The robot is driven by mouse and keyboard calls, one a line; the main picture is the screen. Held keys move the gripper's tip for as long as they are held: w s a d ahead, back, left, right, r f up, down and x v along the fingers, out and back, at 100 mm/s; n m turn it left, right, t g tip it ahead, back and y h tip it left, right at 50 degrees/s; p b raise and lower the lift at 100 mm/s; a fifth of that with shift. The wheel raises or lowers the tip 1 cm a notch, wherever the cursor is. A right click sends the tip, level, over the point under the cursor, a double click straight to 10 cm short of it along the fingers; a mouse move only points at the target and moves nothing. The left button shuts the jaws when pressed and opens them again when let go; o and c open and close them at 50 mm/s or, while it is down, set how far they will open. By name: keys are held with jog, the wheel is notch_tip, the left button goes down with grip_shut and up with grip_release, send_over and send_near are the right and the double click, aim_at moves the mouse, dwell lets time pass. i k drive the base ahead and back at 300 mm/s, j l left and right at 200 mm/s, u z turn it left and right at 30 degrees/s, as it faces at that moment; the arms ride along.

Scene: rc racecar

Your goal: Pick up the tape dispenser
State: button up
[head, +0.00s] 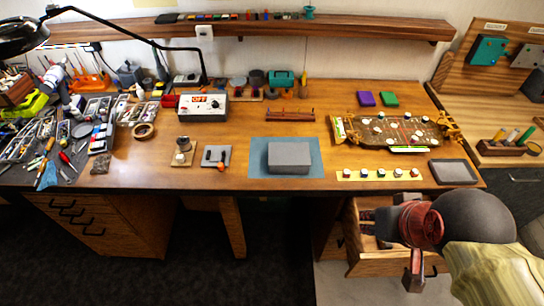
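I cannot single out the tape dispenser for certain at this size. A teal boxy item (284,79) stands at the back of the workbench, near the wall. A brown roll of tape (143,131) lies flat on the left part of the bench. My arm comes in at the lower right, with its dark and red wrist over the front of the bench's right side. My gripper (392,248) is in front of the bench edge, by the open drawer, far from both items. Its fingers are partly hidden and small, so its opening is unclear. I see nothing held.
The workbench (230,175) carries a grey box on a blue mat (257,172), a control box (203,106), a chassis (390,131) and a dark tray (453,172). Tools crowd its left end. A desk lamp (22,36) overhangs there. A drawer (362,262) stands open below.

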aim_at(385, 246)
jog(key=i+l+z, duration=0.1)
jog(key=l+z, duration=0.2)
jog(key=l, duration=0.15)
jog(key=i+l+z, duration=0.1)
jog(key=l+z, duration=0.2)
jog(key=i+l+z, duration=0.2)
jog(key=l+z, duration=0.15)
jog(key=l, duration=0.15)
